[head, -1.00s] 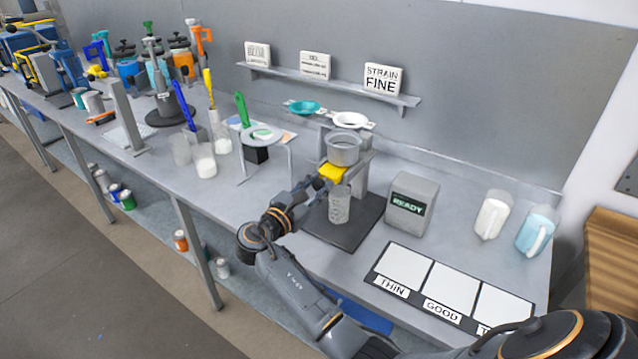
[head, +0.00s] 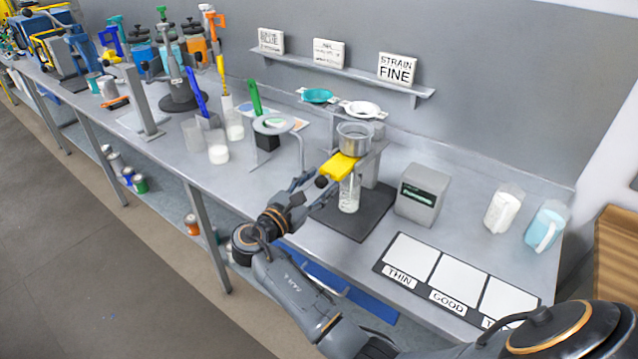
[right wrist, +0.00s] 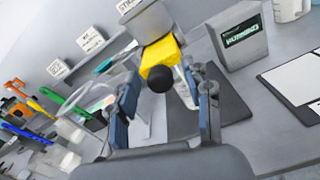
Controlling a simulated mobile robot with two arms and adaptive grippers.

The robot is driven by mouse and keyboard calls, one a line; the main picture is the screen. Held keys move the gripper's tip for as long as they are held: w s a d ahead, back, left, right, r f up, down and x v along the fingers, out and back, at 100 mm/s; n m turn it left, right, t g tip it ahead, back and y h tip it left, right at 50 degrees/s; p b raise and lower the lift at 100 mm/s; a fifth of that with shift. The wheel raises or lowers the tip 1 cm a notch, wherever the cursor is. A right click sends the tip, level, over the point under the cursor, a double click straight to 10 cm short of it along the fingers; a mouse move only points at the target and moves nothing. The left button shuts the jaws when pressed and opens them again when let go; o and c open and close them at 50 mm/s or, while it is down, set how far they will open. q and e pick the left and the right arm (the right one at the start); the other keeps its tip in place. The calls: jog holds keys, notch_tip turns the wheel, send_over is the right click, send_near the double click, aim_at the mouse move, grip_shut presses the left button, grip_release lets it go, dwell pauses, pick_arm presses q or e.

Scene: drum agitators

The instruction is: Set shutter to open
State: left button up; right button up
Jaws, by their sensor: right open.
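The yellow shutter (head: 340,167) sits under a grey metal cup (head: 355,142) on a small stand and sticks out toward the front left. Its dark round knob (head: 321,182) is at the near end; in the right wrist view the shutter (right wrist: 160,56) and knob (right wrist: 161,79) lie ahead between the fingers. My right gripper (head: 296,190) is open, just short of the knob, and apart from it as far as I can tell. A clear glass (head: 349,193) with whitish contents stands under the cup. My left gripper is not in view.
A grey display box (head: 422,194) stands right of the stand; its text seems to read "RUNNING" in the right wrist view (right wrist: 246,31). A THIN/GOOD panel (head: 411,256) lies at the front right. Two jugs stand at the far right. A round-topped stand (head: 273,124) is left.

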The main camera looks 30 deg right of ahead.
jog(key=v, duration=0.7)
jog(key=shift+a, duration=0.1)
